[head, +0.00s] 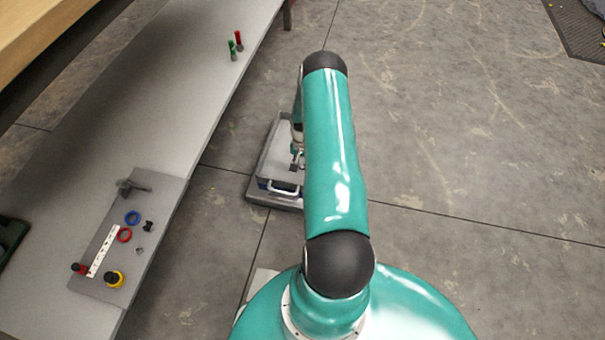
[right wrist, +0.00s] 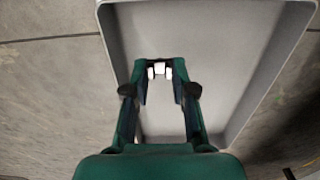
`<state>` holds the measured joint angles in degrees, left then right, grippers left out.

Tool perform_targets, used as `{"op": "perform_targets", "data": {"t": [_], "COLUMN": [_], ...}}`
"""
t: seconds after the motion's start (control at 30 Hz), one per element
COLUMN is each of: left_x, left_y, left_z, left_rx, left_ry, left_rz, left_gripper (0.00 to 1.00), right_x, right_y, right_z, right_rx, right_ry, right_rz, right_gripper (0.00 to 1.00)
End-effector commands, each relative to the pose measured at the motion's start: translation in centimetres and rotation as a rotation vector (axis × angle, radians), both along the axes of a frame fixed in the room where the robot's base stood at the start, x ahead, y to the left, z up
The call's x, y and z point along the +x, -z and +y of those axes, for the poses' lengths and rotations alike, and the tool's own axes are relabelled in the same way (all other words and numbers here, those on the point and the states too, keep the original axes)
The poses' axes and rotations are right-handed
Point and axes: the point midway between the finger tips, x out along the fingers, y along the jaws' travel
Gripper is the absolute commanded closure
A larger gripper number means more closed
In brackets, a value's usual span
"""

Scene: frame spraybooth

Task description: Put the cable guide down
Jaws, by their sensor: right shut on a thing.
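My right gripper (head: 297,163) is over a grey tray (head: 268,140), partly hidden behind my teal arm in the head view. In the right wrist view my right gripper (right wrist: 160,78) points down into the tray (right wrist: 232,75). It is shut on a small pale thing, taken to be the cable guide (right wrist: 159,69), which shows only as light patches between the fingertips. The bare tray floor lies behind it; whether the guide touches it I cannot tell. My left gripper is not in view.
A long grey bench (head: 130,140) runs along the left. On it a grey board (head: 160,195) carries a blue ring (head: 133,218), a red ring (head: 124,235), a white strip (head: 102,250) and knobs. Red and green items (head: 236,44) stand further back. Floor on the right is clear.

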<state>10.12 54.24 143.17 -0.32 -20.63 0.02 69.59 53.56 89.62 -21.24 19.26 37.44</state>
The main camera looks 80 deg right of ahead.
Motion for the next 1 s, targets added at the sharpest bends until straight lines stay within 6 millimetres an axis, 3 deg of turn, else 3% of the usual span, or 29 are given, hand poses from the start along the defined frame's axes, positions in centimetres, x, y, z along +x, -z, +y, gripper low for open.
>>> {"op": "perform_targets", "data": {"t": [0.23, 0.47, 0.83, 0.87, 1.0], "left_x": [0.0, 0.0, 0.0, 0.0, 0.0], "left_y": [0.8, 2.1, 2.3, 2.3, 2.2], "left_z": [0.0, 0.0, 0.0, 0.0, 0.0], "left_rx": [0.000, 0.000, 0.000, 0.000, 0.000], "left_ry": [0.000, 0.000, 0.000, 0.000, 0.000], "left_rz": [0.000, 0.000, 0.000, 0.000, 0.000], "left_gripper": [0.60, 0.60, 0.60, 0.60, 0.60], "right_x": [0.0, 0.0, 0.0, 0.0, 0.0], "right_y": [1.9, 5.0, 5.4, 5.4, 5.3], "right_z": [0.0, 0.0, 0.0, 0.0, 0.0], "right_rx": [0.000, 0.001, 0.000, 0.000, 0.000], "right_ry": [0.001, 0.001, 0.001, 0.001, 0.001], "right_rz": [0.001, 0.001, 0.000, 0.000, 0.000], "right_gripper": [1.00, 1.00, 1.00, 0.73, 0.50]}}
